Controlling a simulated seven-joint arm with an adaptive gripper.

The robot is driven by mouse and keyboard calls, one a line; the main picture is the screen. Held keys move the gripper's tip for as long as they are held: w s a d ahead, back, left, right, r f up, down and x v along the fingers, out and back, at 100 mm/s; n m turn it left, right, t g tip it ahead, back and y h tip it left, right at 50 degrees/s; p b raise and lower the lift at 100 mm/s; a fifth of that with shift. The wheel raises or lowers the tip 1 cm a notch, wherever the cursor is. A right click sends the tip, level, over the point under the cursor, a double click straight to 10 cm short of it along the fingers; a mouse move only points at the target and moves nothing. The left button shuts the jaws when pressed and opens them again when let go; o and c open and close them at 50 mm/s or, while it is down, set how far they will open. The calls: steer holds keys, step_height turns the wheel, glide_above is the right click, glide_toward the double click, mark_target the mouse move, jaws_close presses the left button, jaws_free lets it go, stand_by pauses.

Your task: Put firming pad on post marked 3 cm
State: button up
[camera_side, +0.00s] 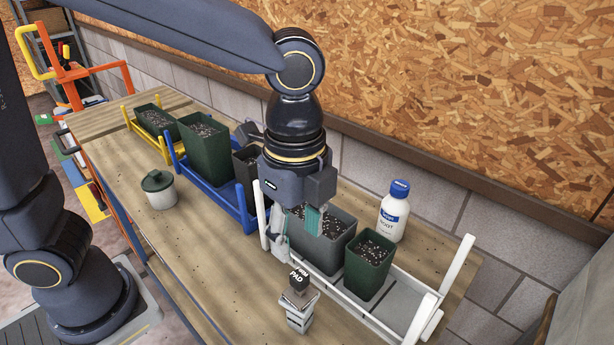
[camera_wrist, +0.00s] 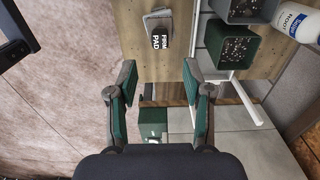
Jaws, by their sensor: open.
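The firming pad (camera_side: 298,284) is a small dark block lettered with "PAD", resting on a pale grey stepped stand (camera_side: 299,318) near the table's front edge. In the wrist view the pad (camera_wrist: 161,38) shows from above, beyond my fingertips, with "FIRM PAD" legible. My gripper (camera_side: 297,225) is open, pointing down behind and above the pad, in front of the grey pot. In the wrist view my gripper (camera_wrist: 158,75) has its green-lined fingers wide apart with nothing held between them. No 3 cm mark is legible, so I cannot tell which post carries it.
A white rack (camera_side: 458,264) holds a grey pot (camera_side: 335,245) and a green pot (camera_side: 368,265) of soil. A white bottle (camera_side: 394,212) stands behind. Blue (camera_side: 240,212) and yellow (camera_side: 170,152) racks and a lidded jar (camera_side: 159,190) stand left. Bare table lies left of the pad.

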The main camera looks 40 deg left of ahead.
steer(key=s+a+r+n+t, duration=0.2)
steer(key=a+n, duration=0.7)
steer(key=a, duration=0.1)
steer(key=s+a+r+n+t, duration=0.2)
steer(key=s+a+n+t, duration=0.1)
steer(key=a+n, duration=0.6)
steer(key=shift+a+t, duration=0.3)
steer(key=shift+a, duration=0.45)
